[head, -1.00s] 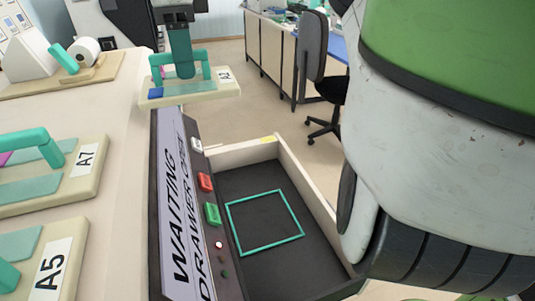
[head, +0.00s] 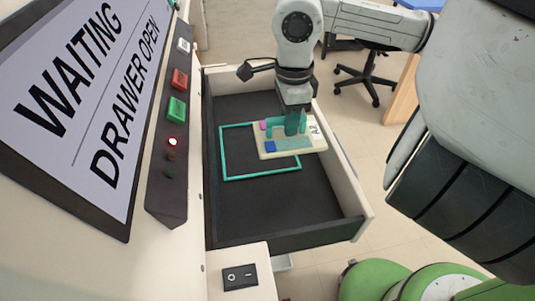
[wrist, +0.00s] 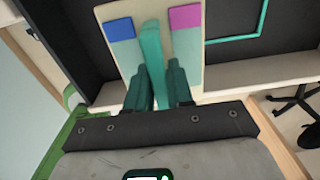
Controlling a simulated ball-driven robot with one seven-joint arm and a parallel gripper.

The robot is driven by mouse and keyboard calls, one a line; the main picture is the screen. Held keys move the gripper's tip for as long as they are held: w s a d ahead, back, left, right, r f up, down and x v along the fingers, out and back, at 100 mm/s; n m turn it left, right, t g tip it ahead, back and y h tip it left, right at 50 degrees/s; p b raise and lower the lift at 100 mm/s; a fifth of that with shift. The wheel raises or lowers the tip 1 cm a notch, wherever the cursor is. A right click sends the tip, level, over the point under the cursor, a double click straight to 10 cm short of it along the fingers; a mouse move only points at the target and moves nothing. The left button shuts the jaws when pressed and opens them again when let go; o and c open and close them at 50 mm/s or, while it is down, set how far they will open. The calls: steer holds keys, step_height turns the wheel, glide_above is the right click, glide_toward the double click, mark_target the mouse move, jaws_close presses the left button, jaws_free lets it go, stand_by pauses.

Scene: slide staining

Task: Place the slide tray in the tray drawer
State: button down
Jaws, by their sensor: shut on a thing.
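The slide tray (head: 291,148) is a small cream plate with a teal handle, a blue block and a pink block, and a white label on its right end. My gripper (head: 293,124) is shut on its handle and holds it over the open tray drawer (head: 260,215). The teal square outline (head: 223,160) on the drawer's dark floor lies partly under the tray, which sits right of its middle. I cannot tell the tray's height above the floor. In the wrist view, the handle (wrist: 152,65) is between my gripper's fingers (wrist: 159,88).
A slanted panel (head: 90,95) reading "WAITING DRAWER OPEN" stands left of the drawer, with red and green buttons (head: 177,108) and a lit red lamp. A rocker switch (head: 240,276) is at the near corner. The drawer's pale right wall (head: 345,180) is close to the tray.

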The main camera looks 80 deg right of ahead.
steer(key=shift+s+a+f, duration=0.1)
steer(key=shift+s+f, duration=0.1)
steer(key=shift+f, duration=0.7)
steer(key=w+d+f, duration=0.2)
steer(key=w+f, duration=0.1)
steer(key=w+d+f, duration=0.5)
steer(key=w+d, duration=0.1)
steer(key=shift+w+d+f, duration=0.25)
steer(key=shift+w+f, duration=0.1)
steer(key=shift+f, duration=0.05)
steer(key=shift+w+d+f, duration=0.1)
steer(key=shift+f, duration=0.1)
steer(key=shift+w+d+f+b, duration=0.15)
steer(key=shift+f+b, duration=0.25)
steer(key=shift+f, duration=1.35)
steer(key=shift+f, duration=0.1)
